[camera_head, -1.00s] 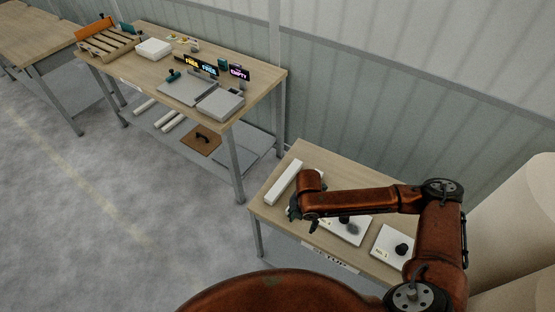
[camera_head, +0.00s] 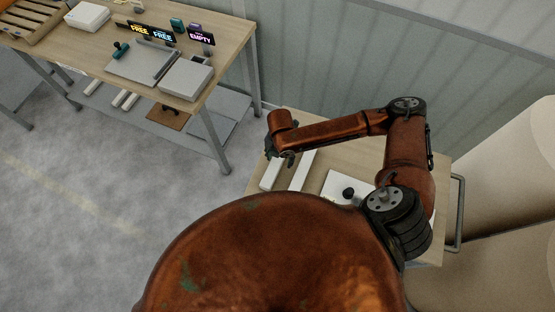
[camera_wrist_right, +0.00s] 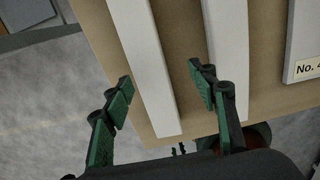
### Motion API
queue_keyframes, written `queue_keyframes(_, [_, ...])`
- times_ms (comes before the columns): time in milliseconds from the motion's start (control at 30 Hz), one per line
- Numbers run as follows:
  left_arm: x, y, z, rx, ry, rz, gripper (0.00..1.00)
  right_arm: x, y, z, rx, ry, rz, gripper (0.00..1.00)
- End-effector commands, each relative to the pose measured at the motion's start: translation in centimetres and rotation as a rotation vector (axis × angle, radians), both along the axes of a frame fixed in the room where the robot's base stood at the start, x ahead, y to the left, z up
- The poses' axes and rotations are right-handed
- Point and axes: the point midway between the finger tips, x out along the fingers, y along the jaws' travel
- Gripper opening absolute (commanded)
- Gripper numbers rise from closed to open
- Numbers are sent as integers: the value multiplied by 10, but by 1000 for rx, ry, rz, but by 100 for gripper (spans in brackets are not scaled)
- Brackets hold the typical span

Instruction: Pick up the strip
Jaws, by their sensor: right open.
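Two long white strips lie side by side on the small wooden table. The left strip (camera_head: 271,173) shows below my right gripper (camera_head: 280,154) in the head view, and the right strip (camera_head: 302,170) is close beside it. In the right wrist view, my right gripper (camera_wrist_right: 160,76) is open, with its green-and-black fingers spread on either side of the left strip (camera_wrist_right: 147,62). The right strip (camera_wrist_right: 227,60) passes beyond the right finger, partly hidden by it. The gripper holds nothing. I cannot tell how high the fingers are above the table. My left gripper is out of view.
A white plate with a black knob (camera_head: 348,192) lies right of the strips; a "No. 4" plate (camera_wrist_right: 303,45) shows at the wrist view's right edge. A larger bench (camera_head: 225,50) with signs and grey plates stands at left. Corrugated wall (camera_head: 330,60) is behind.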

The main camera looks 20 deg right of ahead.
Motion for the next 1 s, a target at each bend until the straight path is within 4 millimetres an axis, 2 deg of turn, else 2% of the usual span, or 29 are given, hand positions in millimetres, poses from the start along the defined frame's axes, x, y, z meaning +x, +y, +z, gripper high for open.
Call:
queue_keyframes(133, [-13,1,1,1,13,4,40,14,0,-27,-1,11,-1,53])
queue_keyframes(267, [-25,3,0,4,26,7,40,17,0,-40,0,13,0,53])
queue_keyframes(367, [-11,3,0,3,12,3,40,16,0,-42,-1,13,-1,53])
queue_keyframes(533, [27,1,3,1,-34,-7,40,14,-1,-41,-1,11,-1,52])
queue_keyframes(633, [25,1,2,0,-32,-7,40,16,0,-42,-1,13,0,45])
queue_keyframes(833, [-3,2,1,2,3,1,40,16,0,-42,0,12,0,32])
queue_keyframes(1000, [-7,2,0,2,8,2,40,16,-1,-41,-1,11,-1,20])
